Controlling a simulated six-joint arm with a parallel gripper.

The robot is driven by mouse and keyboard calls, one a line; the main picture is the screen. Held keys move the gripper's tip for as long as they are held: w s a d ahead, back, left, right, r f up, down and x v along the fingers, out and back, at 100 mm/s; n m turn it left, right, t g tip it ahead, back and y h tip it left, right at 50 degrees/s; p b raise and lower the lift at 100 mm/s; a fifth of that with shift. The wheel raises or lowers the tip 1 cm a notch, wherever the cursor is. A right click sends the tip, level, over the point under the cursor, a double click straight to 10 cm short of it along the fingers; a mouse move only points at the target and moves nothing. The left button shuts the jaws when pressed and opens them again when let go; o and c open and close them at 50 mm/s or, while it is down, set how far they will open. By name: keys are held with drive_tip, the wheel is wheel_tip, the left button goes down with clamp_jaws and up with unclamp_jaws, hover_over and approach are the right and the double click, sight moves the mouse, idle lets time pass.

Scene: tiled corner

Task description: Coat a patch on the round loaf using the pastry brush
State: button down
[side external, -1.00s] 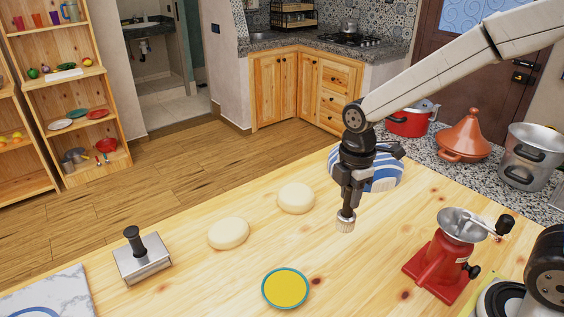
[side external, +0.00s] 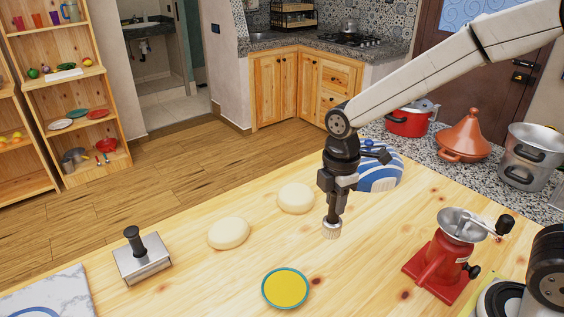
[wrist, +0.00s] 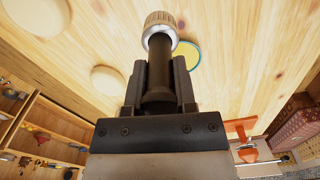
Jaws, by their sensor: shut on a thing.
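My gripper (side external: 335,203) is shut on the pastry brush (side external: 332,230), a dark handle with a pale, round bristle head pointing down. In the wrist view the brush (wrist: 160,28) stands out between the fingers (wrist: 160,82). The brush appears above the table, to the right of two pale round loaves. One loaf (side external: 296,198) is farther back and nearer the brush; the other loaf (side external: 228,233) is farther left. Both surfaces look plain. A shallow dish with yellow contents (side external: 285,288) sits in front, left of the brush; its edge shows behind the brush in the wrist view (wrist: 191,54).
A metal press with a black knob (side external: 142,262) stands at the left, near a marble board (side external: 48,292). A red grinder (side external: 440,262) stands at the right. A blue-striped round object (side external: 380,178) lies behind my gripper. The wood between the brush and dish is clear.

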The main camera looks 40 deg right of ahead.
drive_tip(key=a+f, duration=0.1)
drive_tip(key=a, duration=1.2)
drive_tip(key=shift+s, duration=0.15)
drive_tip(key=shift+f, duration=0.2)
drive_tip(key=shift+f, duration=2.8)
drive_tip(key=shift+f, duration=0.65)
idle(0.3)
wheel_tip(320, 180, up, 7)
idle(1.1)
idle(0.5)
